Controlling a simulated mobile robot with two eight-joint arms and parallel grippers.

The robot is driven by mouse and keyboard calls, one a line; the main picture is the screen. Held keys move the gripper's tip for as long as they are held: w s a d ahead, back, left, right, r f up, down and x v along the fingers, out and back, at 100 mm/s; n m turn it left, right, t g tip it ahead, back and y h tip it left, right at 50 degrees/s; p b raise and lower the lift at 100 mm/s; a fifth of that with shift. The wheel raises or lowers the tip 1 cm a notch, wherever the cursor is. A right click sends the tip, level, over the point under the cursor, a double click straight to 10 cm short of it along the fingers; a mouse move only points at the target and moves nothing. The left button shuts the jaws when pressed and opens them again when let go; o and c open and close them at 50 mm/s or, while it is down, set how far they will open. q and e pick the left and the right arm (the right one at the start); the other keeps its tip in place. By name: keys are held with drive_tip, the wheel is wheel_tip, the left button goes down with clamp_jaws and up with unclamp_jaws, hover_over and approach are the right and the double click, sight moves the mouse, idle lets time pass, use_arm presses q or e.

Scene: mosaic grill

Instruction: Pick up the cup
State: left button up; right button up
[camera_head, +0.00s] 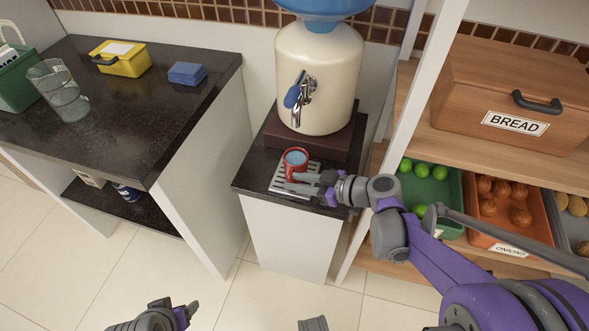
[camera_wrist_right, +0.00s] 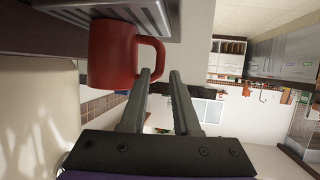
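The red cup (camera_head: 296,164) stands upright on a slotted metal drip tray (camera_head: 279,189) under the water dispenser's tap. Its inside looks light blue. My right gripper (camera_head: 300,183) reaches in from the right, with its fingers at the near side of the cup. In the right wrist view, the cup (camera_wrist_right: 112,55) appears with its handle pointing right. The right gripper (camera_wrist_right: 160,75) is open there, with a gap between its fingertips, right at the handle's end. Whether they touch the handle is unclear. My left gripper (camera_head: 186,312) is low at the bottom edge, far from the cup, its opening unclear.
The cream water dispenser (camera_head: 318,75) with a blue-handled tap (camera_head: 299,98) stands directly behind the cup. A shelf with a bread box (camera_head: 512,95) and produce crates is at right. A dark counter (camera_head: 140,110) with a glass pitcher (camera_head: 59,92) is at left.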

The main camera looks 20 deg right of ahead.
drive_tip(key=b+x, duration=0.1)
drive_tip(key=x, duration=0.5)
drive_tip(key=shift+d+f, duration=0.1)
drive_tip(key=shift+f, duration=0.05)
clamp_jaws()
idle(1.3)
